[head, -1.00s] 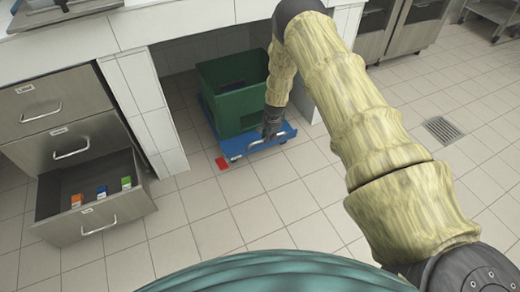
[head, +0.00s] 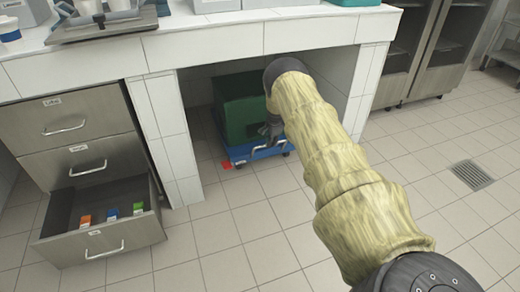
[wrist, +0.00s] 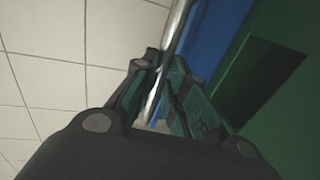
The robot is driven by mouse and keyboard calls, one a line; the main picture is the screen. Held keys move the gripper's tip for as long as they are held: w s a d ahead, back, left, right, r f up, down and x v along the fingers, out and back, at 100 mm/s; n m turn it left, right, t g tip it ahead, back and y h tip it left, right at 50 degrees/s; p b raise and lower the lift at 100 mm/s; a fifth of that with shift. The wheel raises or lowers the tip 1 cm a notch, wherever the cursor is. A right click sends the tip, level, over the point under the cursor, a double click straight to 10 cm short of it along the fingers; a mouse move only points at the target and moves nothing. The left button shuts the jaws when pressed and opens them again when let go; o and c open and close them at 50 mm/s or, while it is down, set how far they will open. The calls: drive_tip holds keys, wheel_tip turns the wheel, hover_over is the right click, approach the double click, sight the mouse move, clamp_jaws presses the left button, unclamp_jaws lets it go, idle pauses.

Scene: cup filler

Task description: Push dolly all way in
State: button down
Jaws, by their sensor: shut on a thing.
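The blue dolly (head: 262,153) stands on the floor in the recess under the white tiled counter, with its front near the opening. A green crate (head: 243,108) sits on it; my arm hides part of the crate. My gripper (head: 272,131) is at the dolly's front, shut on the metal handle. In the wrist view the handle bar (wrist: 172,55) runs between the fingers of my gripper (wrist: 160,88), with the blue dolly (wrist: 215,35) and green crate (wrist: 275,85) to the right. The dolly's far end is hidden.
Tiled pillars (head: 177,145) flank the recess. An open drawer (head: 100,240) with small coloured boxes juts out at left. Floor in front is clear.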

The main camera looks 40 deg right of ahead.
drive_tip(key=shift+w+d+r, duration=0.1)
drive_tip(key=shift+w+d, duration=0.1)
drive_tip(key=shift+w, duration=0.05)
drive_tip(key=c, duration=1.8)
unclamp_jaws()
drive_tip(key=shift+w+r, duration=0.1)
drive_tip(key=o, duration=0.3)
drive_tip(key=shift+f, duration=0.2)
drive_tip(key=shift+o, duration=0.2)
wheel_tip(320, 180, up, 12)
drive_tip(key=s, duration=0.2)
drive_tip(key=shift+s+a+f, duration=0.15)
drive_tip(key=shift+a, duration=0.2)
